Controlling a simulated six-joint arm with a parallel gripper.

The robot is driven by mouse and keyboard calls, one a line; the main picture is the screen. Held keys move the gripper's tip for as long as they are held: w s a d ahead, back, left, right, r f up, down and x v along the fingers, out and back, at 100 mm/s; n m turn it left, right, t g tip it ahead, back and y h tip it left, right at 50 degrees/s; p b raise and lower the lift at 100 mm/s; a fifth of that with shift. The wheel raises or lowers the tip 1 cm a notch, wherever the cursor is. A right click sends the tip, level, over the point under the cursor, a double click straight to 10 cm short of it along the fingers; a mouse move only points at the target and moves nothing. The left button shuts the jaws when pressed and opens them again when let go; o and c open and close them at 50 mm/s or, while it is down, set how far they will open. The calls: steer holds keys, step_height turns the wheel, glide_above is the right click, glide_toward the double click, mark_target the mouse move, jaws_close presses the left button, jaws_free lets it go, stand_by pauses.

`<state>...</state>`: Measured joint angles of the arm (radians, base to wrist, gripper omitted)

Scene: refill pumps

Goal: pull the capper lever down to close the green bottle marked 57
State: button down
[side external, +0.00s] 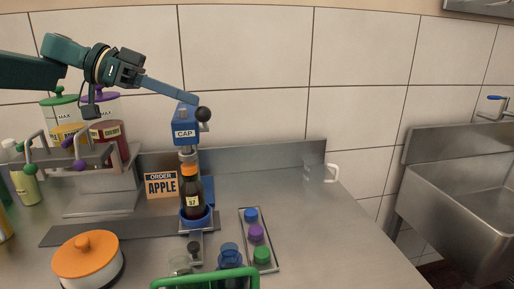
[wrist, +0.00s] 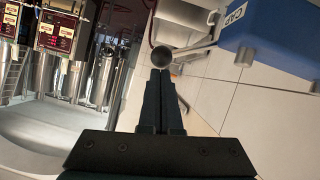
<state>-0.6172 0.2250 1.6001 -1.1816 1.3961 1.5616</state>
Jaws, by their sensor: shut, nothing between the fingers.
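The blue capper head marked CAP (side external: 185,128) stands above a dark brown bottle (side external: 193,200) with an orange neck and a small pale label. The label looks like 57 but is too small to read surely; I see no green on the bottle. It stands upright in a blue holder (side external: 197,220). The lever's black ball knob (side external: 203,114) is raised, to the right of the head. My gripper (side external: 194,99) is shut and empty at the head's top, close to the knob. In the wrist view the knob (wrist: 162,56) appears just beyond my fingertips (wrist: 160,72).
An ORDER APPLE sign (side external: 161,185) stands left of the capper. A tray (side external: 273,262) with blue, purple and green caps lies to the right. An orange-lidded pot (side external: 88,258), a green-rimmed rack (side external: 205,281) and pump jars (side external: 107,132) surround it. The counter's right side is clear.

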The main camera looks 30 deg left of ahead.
steer(key=shift+s, duration=0.1)
steer(key=shift+s+d+f, duration=0.15)
steer(key=shift+d+f, duration=0.05)
steer(key=shift+f, duration=0.1)
steer(key=shift+m, duration=0.3)
step_height(320, 180, down, 13)
steer(key=s+d+m+t+y, duration=0.1)
steer(key=shift+s+d, duration=0.35)
stand_by(0.4)
steer(key=shift+f, duration=0.1)
